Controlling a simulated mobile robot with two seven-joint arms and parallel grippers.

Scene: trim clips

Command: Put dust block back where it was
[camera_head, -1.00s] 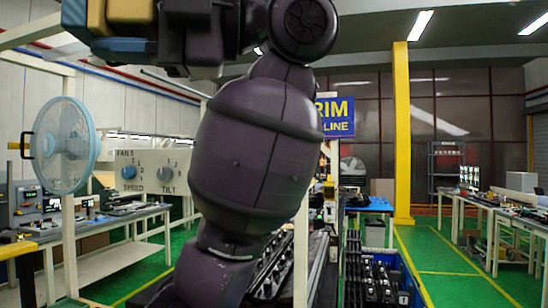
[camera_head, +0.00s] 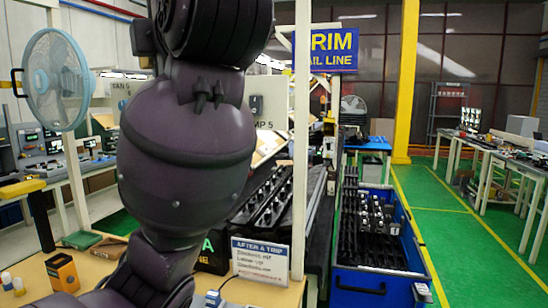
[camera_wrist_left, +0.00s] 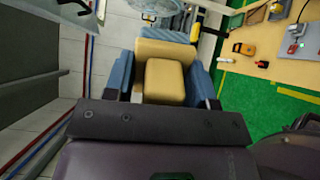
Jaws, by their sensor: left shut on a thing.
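In the left wrist view my left gripper (camera_wrist_left: 163,82) is shut on a tan block (camera_wrist_left: 165,80), which sits between its two blue-sided fingers. I take this to be the dust block; part of it is hidden by the gripper body. The gripper is raised, with the table and floor beyond and below it. In the head view only my dark arm shows, filling the left middle; the gripper and block are out of that picture. My right gripper is in neither view.
A wooden table (camera_head: 125,262) holds an orange-black box (camera_head: 62,272) and a sign (camera_head: 260,261). A white post (camera_head: 301,140) rises at its right. A blue crate (camera_head: 375,284) with black racks stands beyond. A fan (camera_head: 56,80) is at left. Green floor (camera_head: 470,245) is clear at right.

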